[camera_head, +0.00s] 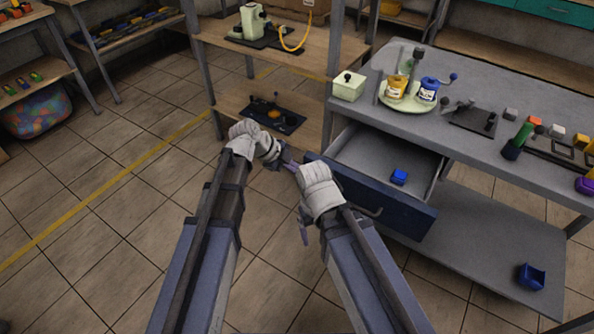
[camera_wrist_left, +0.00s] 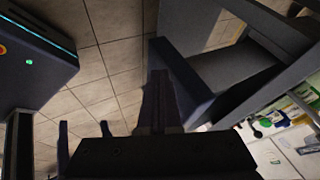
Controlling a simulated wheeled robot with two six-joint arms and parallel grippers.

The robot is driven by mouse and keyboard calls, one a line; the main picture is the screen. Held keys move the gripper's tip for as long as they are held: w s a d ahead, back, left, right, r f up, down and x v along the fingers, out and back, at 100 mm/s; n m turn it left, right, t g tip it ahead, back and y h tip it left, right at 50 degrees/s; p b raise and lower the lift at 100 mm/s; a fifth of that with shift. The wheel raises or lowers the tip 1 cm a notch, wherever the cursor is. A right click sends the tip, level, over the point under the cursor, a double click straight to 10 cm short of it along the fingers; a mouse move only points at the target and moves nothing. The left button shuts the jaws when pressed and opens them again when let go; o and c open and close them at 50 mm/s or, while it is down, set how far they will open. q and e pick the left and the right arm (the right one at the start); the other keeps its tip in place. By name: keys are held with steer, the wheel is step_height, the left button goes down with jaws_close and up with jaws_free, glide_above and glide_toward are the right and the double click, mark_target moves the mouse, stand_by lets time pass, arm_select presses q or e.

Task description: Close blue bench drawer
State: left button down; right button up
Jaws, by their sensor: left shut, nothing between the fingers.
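The bench drawer with a dark blue front (camera_head: 385,208) stands pulled out under the grey bench. Its grey inside shows, with a small blue block-like thing (camera_head: 399,177) in it. The open drawer (camera_wrist_left: 232,68) also shows in the left wrist view. My left gripper (camera_head: 292,166) is shut and empty near the left end of the drawer front. Its fingers (camera_wrist_left: 160,78) lie just beside the front in the left wrist view; I cannot tell whether they touch. My right gripper (camera_head: 304,234) points down in front of the drawer, partly hidden by its wrist; its jaws are unclear.
The bench top (camera_head: 455,150) carries a pale green box (camera_head: 348,86), a round plate (camera_head: 410,103) with yellow and blue items, and several tools. A blue bin (camera_head: 531,276) sits on the lower shelf. A wooden shelf rack (camera_head: 250,105) stands left of the bench.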

arm_select(q)
steer(key=w+d, duration=0.4)
steer(key=w, duration=0.2)
steer(key=w+d, duration=0.4)
steer(key=w, duration=0.2)
steer(key=w+d, duration=0.4)
steer(key=w, duration=0.3)
steer(key=shift+d, duration=0.4)
steer(key=shift+w+d+r, duration=0.1)
